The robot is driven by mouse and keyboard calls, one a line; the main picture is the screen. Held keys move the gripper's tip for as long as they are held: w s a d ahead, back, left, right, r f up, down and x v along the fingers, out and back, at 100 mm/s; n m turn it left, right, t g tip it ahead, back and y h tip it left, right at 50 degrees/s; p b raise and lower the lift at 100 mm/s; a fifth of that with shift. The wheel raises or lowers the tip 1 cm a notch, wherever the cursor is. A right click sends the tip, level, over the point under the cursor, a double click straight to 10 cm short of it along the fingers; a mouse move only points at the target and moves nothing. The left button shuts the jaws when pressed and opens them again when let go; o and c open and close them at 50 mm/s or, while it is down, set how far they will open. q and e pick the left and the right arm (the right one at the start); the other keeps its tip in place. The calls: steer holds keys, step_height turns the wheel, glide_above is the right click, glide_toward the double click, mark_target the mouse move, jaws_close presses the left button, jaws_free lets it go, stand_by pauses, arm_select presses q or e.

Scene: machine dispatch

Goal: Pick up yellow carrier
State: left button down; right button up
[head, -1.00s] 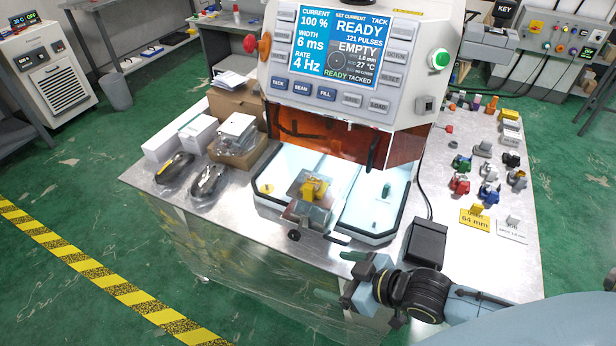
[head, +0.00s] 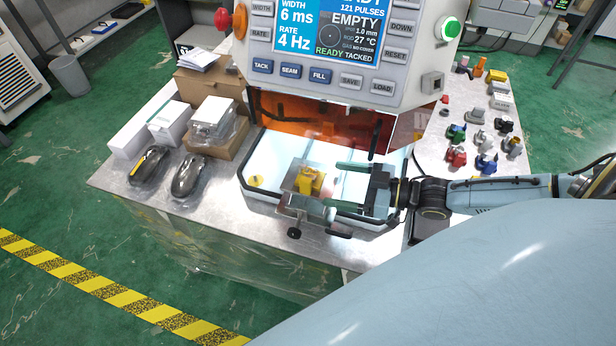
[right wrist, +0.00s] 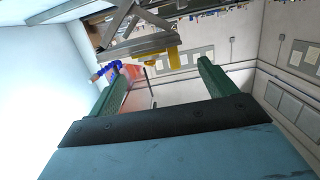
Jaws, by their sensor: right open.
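The yellow carrier (head: 311,181) sits on a small metal plate (head: 290,182) at the front of the lit machine bay. My right gripper (head: 333,185) is open, its two green fingers pointing left toward the carrier from the right side. The fingertips are just short of it, and nothing is between them. In the right wrist view the open fingers (right wrist: 160,68) show with a yellow piece (right wrist: 173,58), probably the carrier, beyond and between them near a grey metal plate (right wrist: 150,46). My left gripper is not in view.
The machine's display housing (head: 340,50) and orange shield (head: 300,122) stand over the bay (head: 262,160). A dark knob (head: 294,233) sticks out in front of the plate. Several small coloured parts (head: 487,163) are at right.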

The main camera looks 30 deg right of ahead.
mark_target(305, 175)
steer(key=x, duration=0.4)
steer(key=shift+w, duration=0.15)
steer(key=x, duration=0.4)
steer(key=shift+w+a+r, duration=0.15)
steer(key=shift+w+r, duration=0.05)
steer(key=shift+r, duration=0.05)
steer(key=shift+w+a+f, duration=0.15)
steer(key=shift+w+a, duration=0.2)
steer(key=shift+c, duration=0.4)
steer(key=c, duration=1)
steer(key=shift+c, duration=0.3)
